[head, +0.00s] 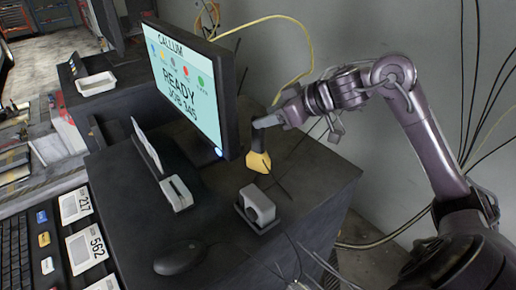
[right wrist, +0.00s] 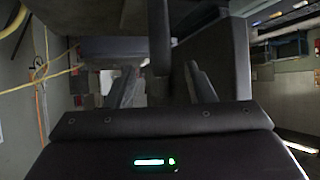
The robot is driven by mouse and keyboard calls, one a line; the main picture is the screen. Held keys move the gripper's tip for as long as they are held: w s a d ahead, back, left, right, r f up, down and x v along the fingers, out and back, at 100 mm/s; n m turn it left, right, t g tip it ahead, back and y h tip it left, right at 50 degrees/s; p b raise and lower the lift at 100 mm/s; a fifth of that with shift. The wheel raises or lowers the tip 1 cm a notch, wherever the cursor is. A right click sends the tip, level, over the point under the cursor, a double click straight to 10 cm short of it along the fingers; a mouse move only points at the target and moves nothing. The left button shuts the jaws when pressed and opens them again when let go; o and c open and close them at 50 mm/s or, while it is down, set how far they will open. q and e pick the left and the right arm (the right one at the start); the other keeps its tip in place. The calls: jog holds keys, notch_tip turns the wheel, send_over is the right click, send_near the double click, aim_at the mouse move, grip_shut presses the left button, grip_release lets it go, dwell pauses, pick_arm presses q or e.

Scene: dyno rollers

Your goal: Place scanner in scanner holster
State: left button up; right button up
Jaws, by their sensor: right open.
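A yellow and black upright object (head: 258,161), which looks like the scanner, is on the dark bench just right of the monitor's lower corner. My right gripper (head: 268,120) comes in from the right at the top of this object. The gripper hides part of it, and I cannot tell whether they touch. In the right wrist view the two fingers of the gripper (right wrist: 162,88) are apart, with a dark upright shape beyond them that I cannot identify. A small grey block-like holder (head: 258,206), possibly the holster, sits on the bench nearer the front. My left gripper is not in view.
The monitor (head: 190,88) stands close left of the gripper. A white-topped device (head: 176,193), a black mouse (head: 180,257), a keyboard (head: 20,255) and numbered cards (head: 86,248) lie to the left. Cables hang along the wall and bench edge. The bench right of the grey block is mostly clear.

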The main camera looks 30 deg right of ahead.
aim_at(252, 120)
jog(key=shift+w+a+f+p, duration=0.25)
jog(key=shift+w+a+p, duration=0.1)
jog(key=shift+w+p, duration=0.25)
jog(key=shift+w+a+f+p, duration=0.25)
jog(key=shift+w+a+p, duration=0.1)
jog(key=shift+w+p, duration=0.15)
jog(key=x, duration=0.3)
jog(key=shift+f, duration=0.1)
jog(key=shift+s+d, duration=0.15)
jog(key=shift+c, duration=0.7)
jog(key=c, duration=0.5)
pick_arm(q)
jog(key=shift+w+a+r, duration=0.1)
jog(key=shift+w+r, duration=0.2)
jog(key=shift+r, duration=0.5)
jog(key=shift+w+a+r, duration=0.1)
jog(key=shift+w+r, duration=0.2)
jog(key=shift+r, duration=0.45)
pick_arm(e)
grip_shut()
